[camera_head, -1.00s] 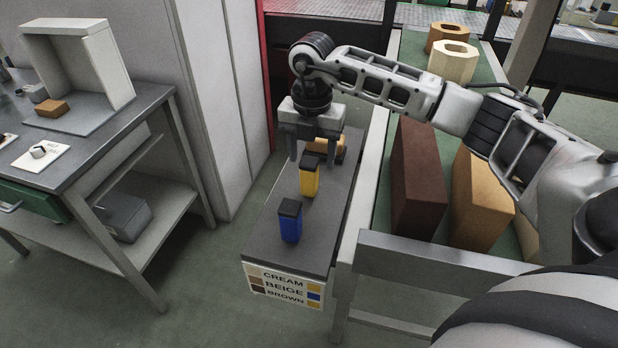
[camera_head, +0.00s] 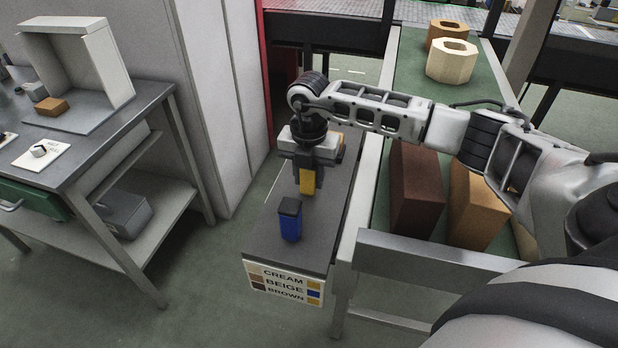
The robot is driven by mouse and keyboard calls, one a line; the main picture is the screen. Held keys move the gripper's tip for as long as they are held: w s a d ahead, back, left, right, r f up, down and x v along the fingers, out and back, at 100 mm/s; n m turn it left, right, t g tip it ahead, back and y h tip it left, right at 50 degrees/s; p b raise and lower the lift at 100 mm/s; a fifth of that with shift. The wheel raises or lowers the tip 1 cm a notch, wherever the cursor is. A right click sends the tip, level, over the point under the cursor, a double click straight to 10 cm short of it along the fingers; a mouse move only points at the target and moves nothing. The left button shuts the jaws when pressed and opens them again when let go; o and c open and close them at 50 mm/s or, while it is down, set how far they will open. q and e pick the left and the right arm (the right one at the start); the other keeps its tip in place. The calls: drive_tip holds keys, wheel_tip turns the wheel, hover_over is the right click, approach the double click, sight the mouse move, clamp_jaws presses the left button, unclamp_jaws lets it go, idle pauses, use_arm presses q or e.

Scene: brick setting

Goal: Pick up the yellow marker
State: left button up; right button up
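The yellow marker (camera_head: 307,182) stands on the narrow dark shelf top, a little behind the blue marker; its upper part is hidden by my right gripper. My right gripper (camera_head: 308,172) has come down over it from above, with its fingers at the marker's top. I cannot tell whether the fingers are closed on it or only around it. My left gripper is not in view.
A blue marker (camera_head: 290,222) with a black cap stands just in front on the same dark shelf (camera_head: 270,247). A label (camera_head: 284,285) reads cream, beige, brown. Brown (camera_head: 417,190) and tan (camera_head: 474,205) blocks stand to the right. A grey workbench (camera_head: 90,150) is at left.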

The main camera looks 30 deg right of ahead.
drive_tip(key=shift+r, duration=0.1)
drive_tip(key=shift+r, duration=0.55)
wheel_tip(320, 180, up, 2)
drive_tip(key=shift+s+a+r+b, duration=0.15)
drive_tip(key=shift+r+b, duration=0.1)
drive_tip(key=shift+b, duration=0.15)
drive_tip(key=s+a+r+b, duration=0.1)
drive_tip(key=s+a+r, duration=0.6)
drive_tip(key=s+r, duration=0.2)
drive_tip(key=s, duration=0.2)
drive_tip(key=shift+s+r, duration=0.15)
drive_tip(key=shift+s, duration=0.15)
